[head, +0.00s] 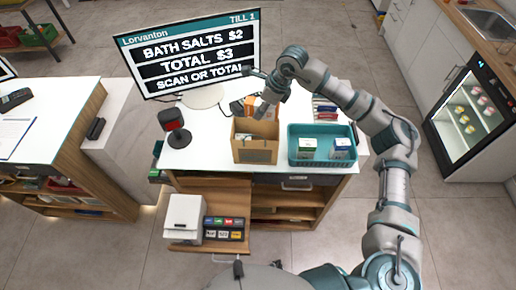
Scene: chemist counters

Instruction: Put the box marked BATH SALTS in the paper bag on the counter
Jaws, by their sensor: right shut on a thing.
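The brown paper bag (254,156) stands open-topped on the white counter (190,155), below the screen. My right gripper (267,99) reaches in from the right and is shut on an orange and white box (262,111). The box is at the bag's mouth, towards its back; I cannot tell how far it is inside, and its marking cannot be read. The gripper partly hides the box. My left gripper is not in view.
A teal tray (321,128) with two small cartons (341,148) is right of the bag. A till screen (190,53) reading BATH SALTS $2 stands behind. A red and black scanner (175,128) is at left.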

